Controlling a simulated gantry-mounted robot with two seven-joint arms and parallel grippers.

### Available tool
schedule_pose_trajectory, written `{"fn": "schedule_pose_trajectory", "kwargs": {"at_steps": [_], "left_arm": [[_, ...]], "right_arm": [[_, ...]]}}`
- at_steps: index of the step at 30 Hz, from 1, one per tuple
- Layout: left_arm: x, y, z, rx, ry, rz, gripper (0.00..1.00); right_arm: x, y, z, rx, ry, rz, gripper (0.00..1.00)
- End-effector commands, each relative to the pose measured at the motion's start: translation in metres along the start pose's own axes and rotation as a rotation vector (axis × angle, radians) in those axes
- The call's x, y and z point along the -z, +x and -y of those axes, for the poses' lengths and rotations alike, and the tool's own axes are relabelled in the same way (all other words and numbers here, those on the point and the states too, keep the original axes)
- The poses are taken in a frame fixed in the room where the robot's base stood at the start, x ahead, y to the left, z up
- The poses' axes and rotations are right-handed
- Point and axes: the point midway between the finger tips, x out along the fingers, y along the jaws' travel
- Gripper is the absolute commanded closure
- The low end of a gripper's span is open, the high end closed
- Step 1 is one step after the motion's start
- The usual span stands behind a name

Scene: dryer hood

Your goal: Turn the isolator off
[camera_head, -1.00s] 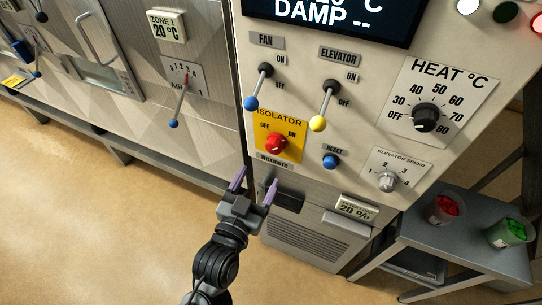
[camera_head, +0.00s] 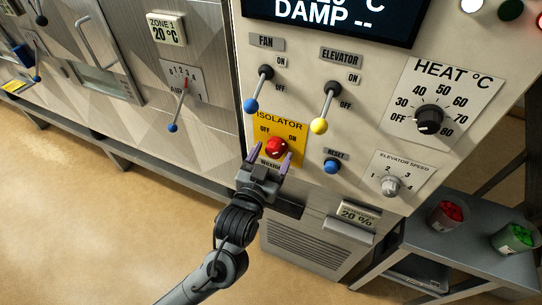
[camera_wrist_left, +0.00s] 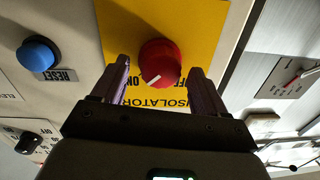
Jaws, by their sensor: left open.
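The isolator is a red rotary knob (camera_head: 276,147) on a yellow plate (camera_head: 262,123) with OFF at left and ON at right. In the left wrist view the plate appears upside down. The red knob (camera_wrist_left: 160,62) shows there with its white mark towards the ON side. My left gripper (camera_head: 270,156) is open just below and in front of the knob, its purple fingers towards the knob's two sides. In the wrist view the open fingers (camera_wrist_left: 163,84) flank the knob's near part, with gaps visible. Contact is not seen. My right gripper is not in view.
A blue reset button (camera_head: 333,166) is right of the isolator. The fan lever (camera_head: 258,89) and elevator lever (camera_head: 325,108) hang above it. The elevator speed knob (camera_head: 390,185) and heat dial (camera_head: 429,119) are further right. A grey table (camera_head: 470,252) stands at lower right.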

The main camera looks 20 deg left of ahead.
Motion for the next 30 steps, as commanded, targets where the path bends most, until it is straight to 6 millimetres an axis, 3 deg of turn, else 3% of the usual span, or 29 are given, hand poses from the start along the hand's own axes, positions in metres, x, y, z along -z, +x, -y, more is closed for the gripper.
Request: {"fn": "schedule_pose_trajectory", "kwargs": {"at_steps": [2, 12, 23, 30], "left_arm": [[0.000, 0.000, 0.000, 0.000, 0.000, 0.000, 0.30], [0.000, 0.000, 0.000, 0.000, 0.001, 0.000, 0.82], [0.001, 0.000, 0.001, 0.001, -0.054, 0.004, 0.83], [0.003, 0.000, 0.001, 0.002, -0.205, 0.013, 0.83]], "right_arm": [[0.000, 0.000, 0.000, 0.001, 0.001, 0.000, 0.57], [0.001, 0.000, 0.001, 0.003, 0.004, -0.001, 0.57], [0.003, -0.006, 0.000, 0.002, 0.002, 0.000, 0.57], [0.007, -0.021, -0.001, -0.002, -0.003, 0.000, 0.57]]}}
